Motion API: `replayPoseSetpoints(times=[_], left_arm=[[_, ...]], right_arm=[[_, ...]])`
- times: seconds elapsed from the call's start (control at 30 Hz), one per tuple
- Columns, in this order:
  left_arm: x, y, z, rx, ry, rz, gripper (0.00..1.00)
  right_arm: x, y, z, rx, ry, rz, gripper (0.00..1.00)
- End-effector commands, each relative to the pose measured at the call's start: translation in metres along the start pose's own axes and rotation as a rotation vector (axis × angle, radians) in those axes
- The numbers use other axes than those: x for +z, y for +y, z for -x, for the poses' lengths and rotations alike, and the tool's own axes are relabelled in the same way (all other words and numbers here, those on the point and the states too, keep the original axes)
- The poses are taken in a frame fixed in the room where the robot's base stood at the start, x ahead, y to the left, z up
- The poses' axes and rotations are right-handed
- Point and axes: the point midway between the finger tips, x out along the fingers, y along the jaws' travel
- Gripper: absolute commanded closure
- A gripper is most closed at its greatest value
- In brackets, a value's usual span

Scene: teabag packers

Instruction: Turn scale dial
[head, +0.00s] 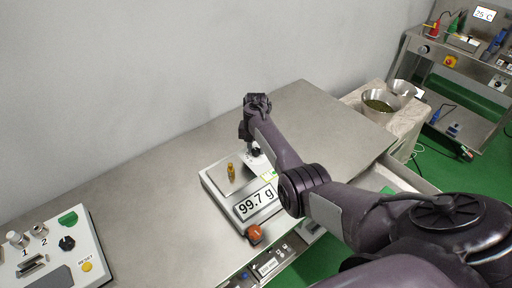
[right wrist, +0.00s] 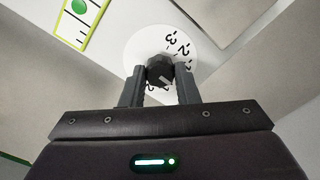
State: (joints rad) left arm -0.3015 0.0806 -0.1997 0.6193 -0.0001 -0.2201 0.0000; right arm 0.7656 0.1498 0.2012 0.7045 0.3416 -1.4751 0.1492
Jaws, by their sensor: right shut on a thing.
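The scale (head: 214,188) stands on the steel table, its display (head: 256,201) reading 99.7 g. A small brass-coloured weight (head: 231,171) stands upright on its plate. My right gripper (head: 254,152) reaches down at the back right of the scale. In the right wrist view, its two fingers are closed on the sides of a black faceted dial knob (right wrist: 160,68). The knob sits on a round white dial face (right wrist: 147,42) with black numbers, partly hidden by the knob and fingers. My left gripper is in neither view.
An orange-red button (head: 254,232) is at the scale's front. A control panel (head: 84,238) with knobs and a yellow RESET button lies at the lower left. Metal bowls (head: 379,110) stand on a side stand at the right. The table's left middle is clear.

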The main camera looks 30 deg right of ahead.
Motion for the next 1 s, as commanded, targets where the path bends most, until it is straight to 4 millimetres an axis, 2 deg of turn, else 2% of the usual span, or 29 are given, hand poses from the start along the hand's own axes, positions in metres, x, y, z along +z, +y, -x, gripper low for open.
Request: replayPoseSetpoints(times=[0.37, 1.0], left_arm=[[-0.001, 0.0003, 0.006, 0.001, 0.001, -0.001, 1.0], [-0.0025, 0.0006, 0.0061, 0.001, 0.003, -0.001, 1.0]], right_arm=[[0.0003, -0.0006, 0.0008, 0.0, -0.002, -0.209, 0.95], [0.0003, -0.0006, -0.0009, 0.001, -0.001, -0.815, 0.95]])
